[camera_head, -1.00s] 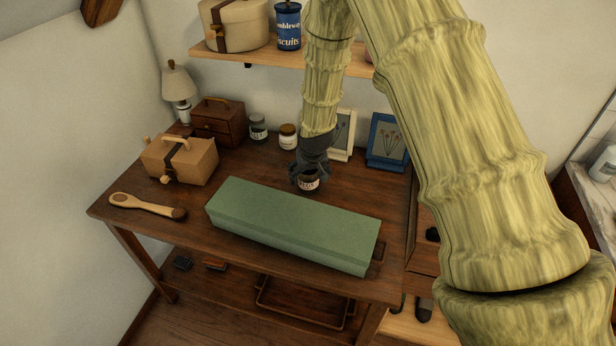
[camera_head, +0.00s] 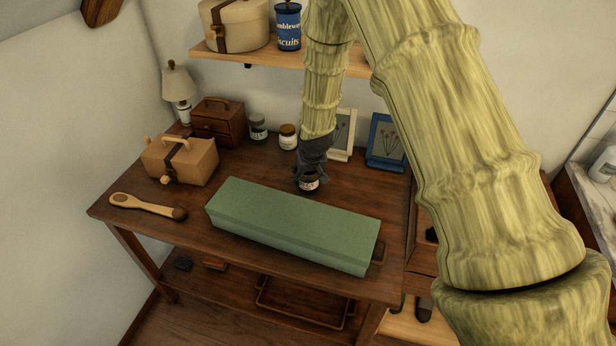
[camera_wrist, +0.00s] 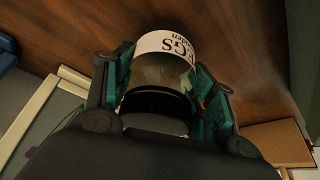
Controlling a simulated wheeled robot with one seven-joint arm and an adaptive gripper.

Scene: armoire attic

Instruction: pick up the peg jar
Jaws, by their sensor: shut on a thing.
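The peg jar (camera_head: 310,185) is a small jar with a pale label, behind the green box on the wooden desk. In the wrist view the jar (camera_wrist: 165,68) shows a white label with the letters "EGS" and a dark lid end toward me. My gripper (camera_head: 310,173) comes down over it from above. In the wrist view my gripper (camera_wrist: 165,90) has a finger against each side of the jar and is shut on it. I cannot tell whether the jar's base touches the desk.
A long green box (camera_head: 290,223) lies just in front of the jar. Two other jars, one dark (camera_head: 258,127) and one with a white label (camera_head: 288,136), stand behind left. A cream frame (camera_head: 341,135) and a blue frame (camera_head: 386,142) stand behind right. A shelf (camera_head: 270,58) hangs above.

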